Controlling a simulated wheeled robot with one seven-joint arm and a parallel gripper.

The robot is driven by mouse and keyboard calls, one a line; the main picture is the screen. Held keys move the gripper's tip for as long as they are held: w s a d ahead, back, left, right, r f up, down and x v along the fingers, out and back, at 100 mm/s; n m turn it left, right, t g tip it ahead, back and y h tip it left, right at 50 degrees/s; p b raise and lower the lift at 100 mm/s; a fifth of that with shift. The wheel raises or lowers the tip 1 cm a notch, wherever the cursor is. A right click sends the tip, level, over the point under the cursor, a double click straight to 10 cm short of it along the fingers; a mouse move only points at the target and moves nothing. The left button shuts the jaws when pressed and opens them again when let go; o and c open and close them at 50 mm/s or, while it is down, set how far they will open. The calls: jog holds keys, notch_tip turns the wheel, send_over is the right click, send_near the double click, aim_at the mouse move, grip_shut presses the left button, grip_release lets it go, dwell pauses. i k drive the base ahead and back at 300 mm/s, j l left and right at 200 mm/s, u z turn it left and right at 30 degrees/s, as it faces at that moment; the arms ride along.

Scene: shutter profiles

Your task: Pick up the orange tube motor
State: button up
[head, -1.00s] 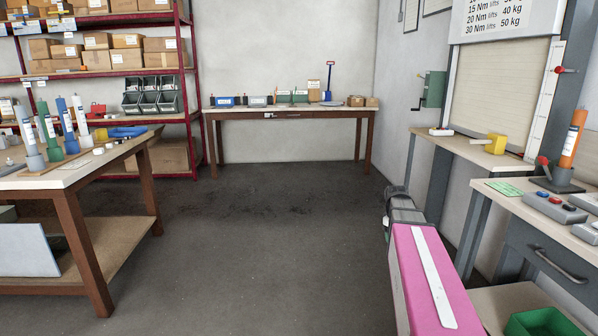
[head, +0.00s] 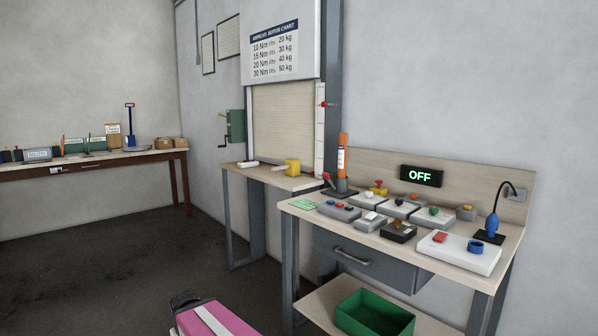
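The orange tube motor (head: 342,158) stands upright in a dark holder (head: 341,190) at the back left of the right-hand workbench (head: 432,240). It has a white label around its middle. My arm, pink with a white stripe, shows at the bottom of the head view, well to the left of and below the bench top. A dark part at its far end shows, but my gripper's fingers cannot be made out.
Control boxes (head: 398,208) crowd the bench top right of the motor, with a green card (head: 304,204) in front. A green bin (head: 374,314) sits on the lower shelf. A narrower bench with a yellow block (head: 292,167) adjoins at left. Floor at left is clear.

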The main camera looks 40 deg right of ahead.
aim_at(343, 143)
jog(key=z, duration=2.9)
